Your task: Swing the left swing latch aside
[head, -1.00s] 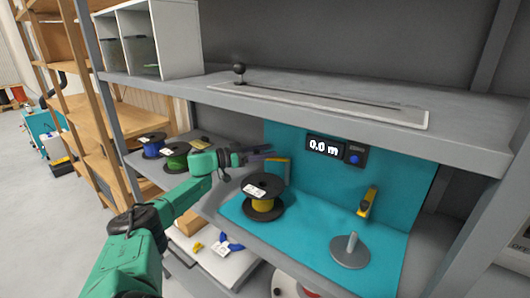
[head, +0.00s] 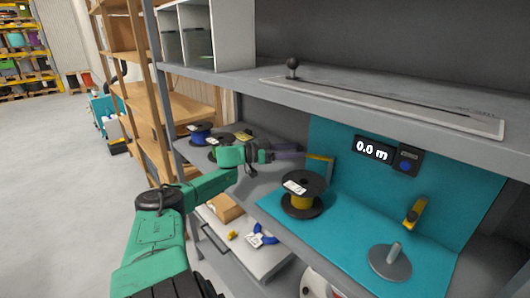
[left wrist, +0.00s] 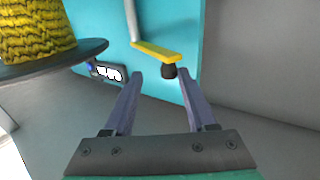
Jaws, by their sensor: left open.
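The left swing latch is a yellow bar (head: 321,158) at the left edge of the teal back panel, behind the yellow reel, in the head view. The left wrist view shows the yellow bar (left wrist: 157,52) close up, with a dark knob (left wrist: 170,72) at its end. My left gripper (head: 297,150) reaches in from the left, just short of the latch. In the wrist view its fingers (left wrist: 160,75) are apart and empty, with the knob seen between the tips; whether it lies fully between them I cannot tell. My right gripper is not in view.
A black reel with yellow cable (head: 302,204) stands on the teal mat (head: 345,235) below my left gripper. A second yellow latch (head: 415,212) and a grey disc with a peg (head: 390,262) are to the right. The upper shelf (head: 375,95) overhangs; a display (head: 372,150) reads 0.0 m.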

